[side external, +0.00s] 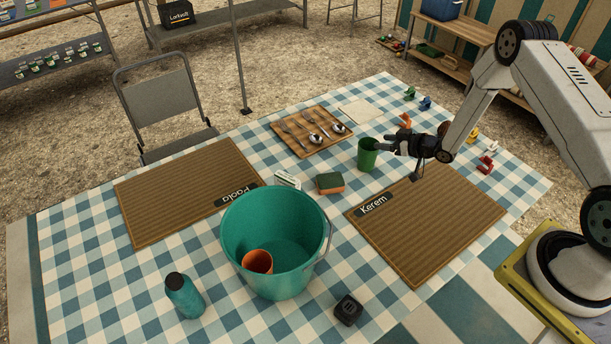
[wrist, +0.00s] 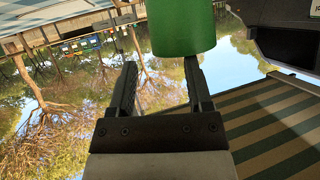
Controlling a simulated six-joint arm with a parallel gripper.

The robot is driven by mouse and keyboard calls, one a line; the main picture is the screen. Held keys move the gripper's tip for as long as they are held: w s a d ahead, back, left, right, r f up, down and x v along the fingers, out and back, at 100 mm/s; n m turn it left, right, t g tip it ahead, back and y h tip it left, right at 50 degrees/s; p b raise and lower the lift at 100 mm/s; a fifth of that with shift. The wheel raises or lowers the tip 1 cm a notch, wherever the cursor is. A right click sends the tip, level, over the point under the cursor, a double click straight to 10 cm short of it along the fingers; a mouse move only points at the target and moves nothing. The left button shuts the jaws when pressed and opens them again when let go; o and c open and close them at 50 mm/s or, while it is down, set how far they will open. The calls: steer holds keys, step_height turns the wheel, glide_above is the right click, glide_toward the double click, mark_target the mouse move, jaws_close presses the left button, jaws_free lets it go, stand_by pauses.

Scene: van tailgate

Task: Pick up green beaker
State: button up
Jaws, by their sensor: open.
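The green beaker (side external: 367,155) stands upright on the checked tablecloth, beyond the Kerem placemat. My gripper (side external: 388,143) is to the right of the beaker in the side view, with its fingertips close to the beaker's upper part. In the wrist view the beaker (wrist: 182,28) fills the top centre, and my gripper's two fingers (wrist: 160,63) are apart with nothing between them. The beaker lies off to the right of the middle of the gap, overlapping the right fingertip. I cannot tell whether they touch.
A teal bucket (side external: 236,208) holds an orange cup (side external: 257,262). A sponge (side external: 330,183) lies left of the beaker; a wooden board with cutlery (side external: 290,141) lies behind it. The Kerem placemat (side external: 440,225) is clear. Several small coloured items stand at the far right.

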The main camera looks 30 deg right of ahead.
mark_target(368, 140)
steer(key=shift+x, duration=2.2)
jaws_close()
